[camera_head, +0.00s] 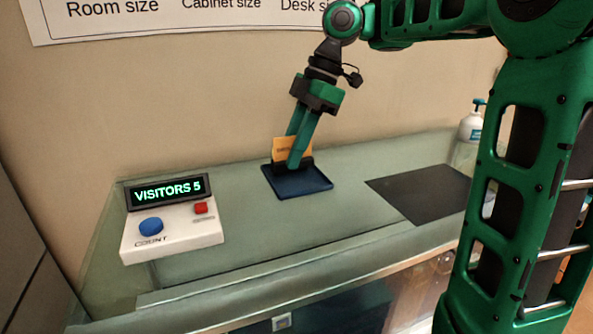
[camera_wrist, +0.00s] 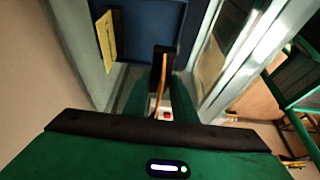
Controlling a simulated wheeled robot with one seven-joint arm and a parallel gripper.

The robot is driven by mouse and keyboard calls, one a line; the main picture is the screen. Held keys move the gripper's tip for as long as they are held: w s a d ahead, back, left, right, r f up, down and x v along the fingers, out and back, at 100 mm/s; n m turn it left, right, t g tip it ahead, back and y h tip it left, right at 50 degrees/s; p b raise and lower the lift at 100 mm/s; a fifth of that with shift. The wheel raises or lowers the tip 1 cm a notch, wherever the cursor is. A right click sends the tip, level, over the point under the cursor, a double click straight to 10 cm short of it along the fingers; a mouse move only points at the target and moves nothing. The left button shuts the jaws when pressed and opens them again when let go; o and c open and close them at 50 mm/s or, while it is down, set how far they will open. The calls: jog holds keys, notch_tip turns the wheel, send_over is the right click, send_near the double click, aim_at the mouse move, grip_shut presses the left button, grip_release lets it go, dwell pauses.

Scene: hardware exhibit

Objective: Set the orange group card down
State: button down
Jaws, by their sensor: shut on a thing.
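The orange card (camera_head: 285,149) stands upright in the head view, with small print on its face. My gripper (camera_head: 294,163) points down at it and is shut on it, its green fingers covering part of the card. The card's lower edge is at the back of a dark blue tray (camera_head: 312,188); I cannot tell whether it touches. In the wrist view my gripper (camera_wrist: 162,85) has a thin orange-brown edge between its fingers. A yellow panel (camera_wrist: 106,39) shows at upper left there, by the dark blue surface; I cannot tell whether it is a separate thing.
A white counter box (camera_head: 172,232) with a blue button, a red button and a display reading "VISITORS 5" stands at left. A dark mat (camera_head: 418,193) lies to the right, with a pump bottle (camera_head: 470,135) behind it. The glass top between box and tray is clear.

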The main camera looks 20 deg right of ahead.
aim_at(300, 185)
jog(key=shift+w+d+f, duration=0.4)
jog(key=shift+d+f, duration=0.05)
jog(key=shift+d, duration=0.15)
jog(key=shift+w+d+f, duration=0.4)
jog(key=shift+d+f, duration=0.05)
jog(key=shift+d, duration=0.15)
jog(key=shift+f, duration=2)
jog(key=c, duration=1.7)
grip_release()
jog(key=shift+f, duration=0.1)
jog(key=shift+c, duration=0.2)
jog(key=v, duration=0.7)
jog(key=shift+r, duration=0.3)
jog(key=shift+d, duration=0.15)
